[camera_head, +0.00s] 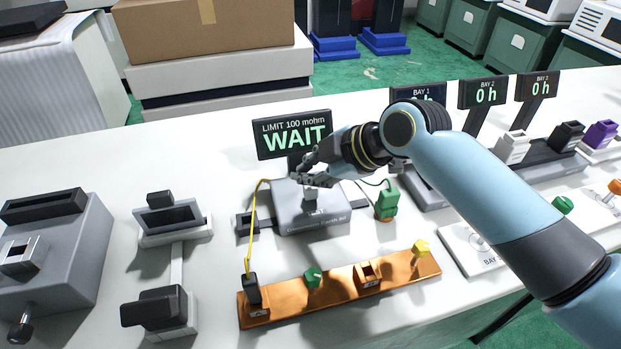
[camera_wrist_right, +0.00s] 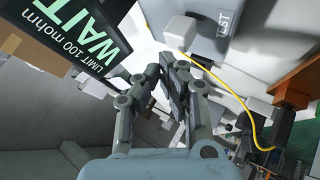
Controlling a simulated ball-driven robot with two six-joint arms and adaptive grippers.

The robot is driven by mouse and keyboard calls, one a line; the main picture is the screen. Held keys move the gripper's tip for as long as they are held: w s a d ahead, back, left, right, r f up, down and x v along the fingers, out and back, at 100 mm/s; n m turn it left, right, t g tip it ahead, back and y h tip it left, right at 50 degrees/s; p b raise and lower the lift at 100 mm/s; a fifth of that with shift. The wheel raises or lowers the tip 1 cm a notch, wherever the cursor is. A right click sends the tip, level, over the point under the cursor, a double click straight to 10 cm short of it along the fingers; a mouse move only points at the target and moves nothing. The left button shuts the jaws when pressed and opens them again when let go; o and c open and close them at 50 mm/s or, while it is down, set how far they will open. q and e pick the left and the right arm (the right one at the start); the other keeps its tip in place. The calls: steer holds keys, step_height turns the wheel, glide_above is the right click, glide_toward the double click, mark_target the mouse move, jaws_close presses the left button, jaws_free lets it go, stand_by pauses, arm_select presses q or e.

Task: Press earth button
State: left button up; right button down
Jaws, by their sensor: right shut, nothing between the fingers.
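The grey earth tester box (camera_head: 334,198) stands on the white table in the head view, with lettering on its front edge. A small raised block (camera_head: 310,199), likely the button, sits on its top, partly behind my gripper. In the right wrist view a pale block (camera_wrist_right: 181,31) sits on the grey box beside the word TEST (camera_wrist_right: 228,22). My right gripper (camera_head: 314,178) is shut and empty, over the back part of the box. In the wrist view its fingertips (camera_wrist_right: 169,66) are near the pale block, apparently apart from it. The display (camera_head: 292,136) reads "LIMIT 100 mohm WAIT". My left gripper is not in view.
A yellow cable (camera_head: 252,220) runs from the tester to a dark plug (camera_head: 252,290) on the copper bar (camera_head: 330,302). A green plug (camera_head: 386,202) stands right of the tester. Bay displays (camera_head: 484,93) stand further right. Grey devices (camera_head: 57,247) stand at left.

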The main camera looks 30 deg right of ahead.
mark_target(309, 188)
steer(key=shift+r, duration=0.15)
step_height(309, 188, up, 5)
steer(key=p, duration=0.4)
steer(key=shift+r+p, duration=0.1)
steer(key=shift+p, duration=0.3)
stand_by(0.6)
